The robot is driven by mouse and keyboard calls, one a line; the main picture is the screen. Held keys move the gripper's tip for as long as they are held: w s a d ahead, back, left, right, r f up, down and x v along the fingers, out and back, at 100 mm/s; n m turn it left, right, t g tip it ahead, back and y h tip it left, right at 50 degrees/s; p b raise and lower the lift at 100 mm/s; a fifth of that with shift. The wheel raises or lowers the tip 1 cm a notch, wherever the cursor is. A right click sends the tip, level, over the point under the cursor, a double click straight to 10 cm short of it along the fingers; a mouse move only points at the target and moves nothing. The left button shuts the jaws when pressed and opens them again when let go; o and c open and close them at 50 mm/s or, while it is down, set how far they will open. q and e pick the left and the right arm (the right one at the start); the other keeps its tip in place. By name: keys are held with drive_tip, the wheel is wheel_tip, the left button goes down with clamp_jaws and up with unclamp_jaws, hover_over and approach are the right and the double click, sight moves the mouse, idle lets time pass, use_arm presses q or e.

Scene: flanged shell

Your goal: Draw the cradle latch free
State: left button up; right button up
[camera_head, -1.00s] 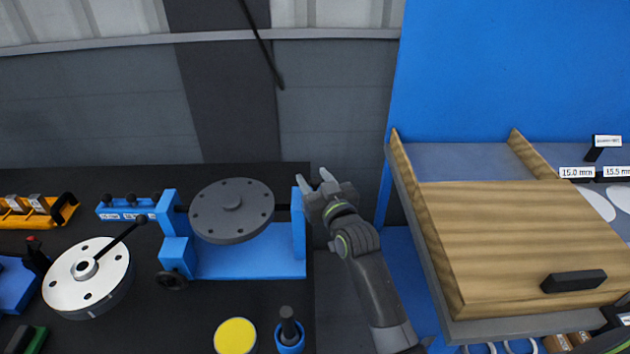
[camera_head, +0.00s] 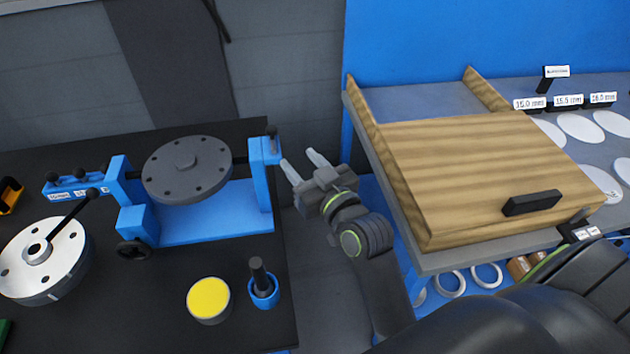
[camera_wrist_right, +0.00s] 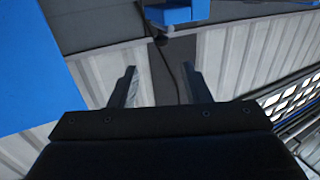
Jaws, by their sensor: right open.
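The blue cradle (camera_head: 215,224) stands on the dark bench at left in the head view and carries a grey flanged disc (camera_head: 187,170). A small black knob (camera_head: 271,131) sticks up from the top of its right post (camera_head: 264,180); it looks like the latch. My right gripper (camera_head: 303,163) is open and empty, just right of that post and apart from it. In the right wrist view the open fingers (camera_wrist_right: 160,84) have nothing between them. My left gripper is out of view.
A white round flange (camera_head: 40,262) with a black handle, a yellow-topped can (camera_head: 208,298) and a blue cup with a dark tool (camera_head: 263,287) stand on the bench. A wooden sloped board (camera_head: 480,175) is right of my gripper. A gap separates bench and board.

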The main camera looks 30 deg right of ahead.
drive_tip(key=shift+s+d+b, duration=0.15)
drive_tip(key=shift+s+b, duration=0.05)
drive_tip(key=shift+s, duration=0.85)
drive_tip(key=shift+s+d+b, duration=0.1)
drive_tip(key=shift+s+b, duration=0.1)
drive_tip(key=shift+s, duration=0.85)
drive_tip(key=shift+f, duration=0.1)
